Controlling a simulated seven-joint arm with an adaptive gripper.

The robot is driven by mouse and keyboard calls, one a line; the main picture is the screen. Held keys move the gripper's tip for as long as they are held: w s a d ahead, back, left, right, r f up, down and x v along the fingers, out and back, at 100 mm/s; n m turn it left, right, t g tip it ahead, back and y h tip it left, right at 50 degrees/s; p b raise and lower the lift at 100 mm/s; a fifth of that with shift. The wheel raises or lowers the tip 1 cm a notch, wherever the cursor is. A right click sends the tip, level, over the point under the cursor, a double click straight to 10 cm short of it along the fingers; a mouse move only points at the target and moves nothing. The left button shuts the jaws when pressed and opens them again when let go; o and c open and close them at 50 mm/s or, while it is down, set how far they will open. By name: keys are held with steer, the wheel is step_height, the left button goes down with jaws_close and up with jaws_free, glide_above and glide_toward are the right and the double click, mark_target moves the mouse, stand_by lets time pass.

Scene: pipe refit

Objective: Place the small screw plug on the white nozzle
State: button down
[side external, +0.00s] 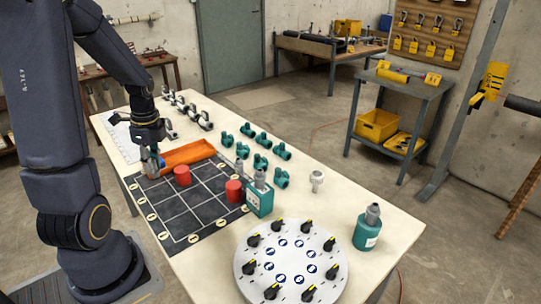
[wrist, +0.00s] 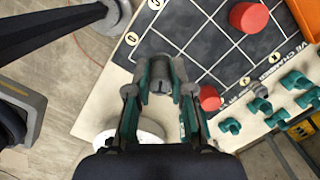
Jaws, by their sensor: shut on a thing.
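My gripper (side external: 152,160) is low over the far left part of the black grid mat (side external: 190,212), beside the orange tray. In the wrist view my gripper (wrist: 160,78) is shut on a small grey cylindrical piece (wrist: 160,72), apparently the screw plug, held between the fingertips. Its lower end is hard to make out. A pale grey-white nozzle-like fitting (side external: 317,178) stands upright on the table right of the teal fittings, well away from my gripper. I cannot tell for certain that it is the white nozzle.
Two red cylinders (side external: 182,175) (side external: 234,190) stand on the mat. Teal bottles with grey tops (side external: 260,200) (side external: 367,232), several teal fittings (side external: 262,162) and a round white plate with black knobs (side external: 290,268) occupy the table. The orange tray (side external: 188,153) lies beside my gripper.

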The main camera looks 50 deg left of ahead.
steer(key=w+d+r+m+t, duration=0.1)
steer(key=w+d+r+m, duration=0.15)
steer(key=w+m, duration=0.65)
steer(key=w+d+r+m+t, duration=0.15)
steer(key=w+d+m, duration=0.3)
steer(key=w, duration=0.75)
steer(key=w+d+r+m, duration=0.1)
steer(key=w+d+m, duration=0.3)
steer(key=w+d, duration=0.25)
steer(key=m, duration=0.2)
glide_toward(317, 173)
steer(key=shift+w+a+f+g, duration=0.3)
steer(key=shift+w+f+g, duration=0.05)
steer(key=shift+w+f, duration=0.25)
steer(key=shift+f, duration=1.65)
steer(key=shift+f, duration=0.1)
